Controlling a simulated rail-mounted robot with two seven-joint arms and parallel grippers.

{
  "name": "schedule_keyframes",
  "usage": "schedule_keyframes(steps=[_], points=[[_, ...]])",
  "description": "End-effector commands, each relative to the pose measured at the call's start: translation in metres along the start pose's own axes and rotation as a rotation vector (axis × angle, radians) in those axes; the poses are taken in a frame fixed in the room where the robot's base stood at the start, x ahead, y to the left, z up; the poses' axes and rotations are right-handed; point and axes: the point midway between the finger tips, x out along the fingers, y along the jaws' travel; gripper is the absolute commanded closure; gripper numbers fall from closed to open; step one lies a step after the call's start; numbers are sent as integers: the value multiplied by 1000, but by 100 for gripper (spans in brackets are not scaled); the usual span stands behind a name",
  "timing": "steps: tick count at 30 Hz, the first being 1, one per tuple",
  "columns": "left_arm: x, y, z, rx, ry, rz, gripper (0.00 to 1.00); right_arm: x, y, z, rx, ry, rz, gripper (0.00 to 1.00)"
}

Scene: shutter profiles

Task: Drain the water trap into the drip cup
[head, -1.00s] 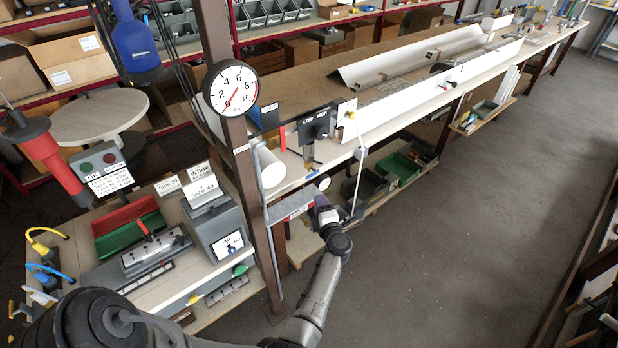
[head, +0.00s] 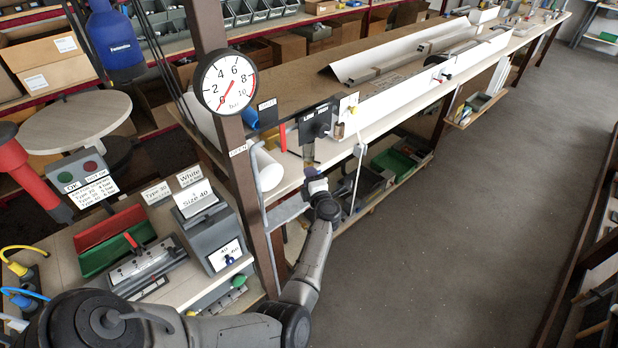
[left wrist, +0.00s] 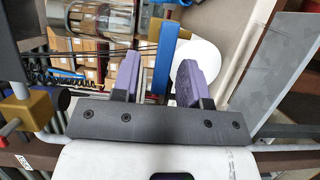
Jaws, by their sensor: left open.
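A clear cylinder with metal parts, likely the water trap's bowl (left wrist: 88,14), shows at upper left there, beyond and left of the pads. I cannot make out the drip cup for certain. My right gripper is not in view.
A pressure gauge (head: 223,82) sits on the brown post left of the gripper. A white cylinder (head: 266,170) projects at the bench end. A brass fitting (left wrist: 36,108) lies left of the pads, and a blue bar (left wrist: 162,50) shows beyond them. The right-hand floor is clear.

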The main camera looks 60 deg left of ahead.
Motion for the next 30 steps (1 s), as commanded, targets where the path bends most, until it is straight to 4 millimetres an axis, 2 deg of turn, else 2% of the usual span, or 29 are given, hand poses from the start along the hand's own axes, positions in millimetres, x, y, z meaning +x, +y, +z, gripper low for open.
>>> schedule_keyframes(steps=[9, 22, 30], points=[[1, 0, 0, 0, 1, 0, 60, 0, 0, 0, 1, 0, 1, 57], [1, 0, 0, 0, 1, 1, 100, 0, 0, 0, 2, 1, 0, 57], [1, -2, 0, -11, 1, 5, 100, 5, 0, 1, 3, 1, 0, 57]])
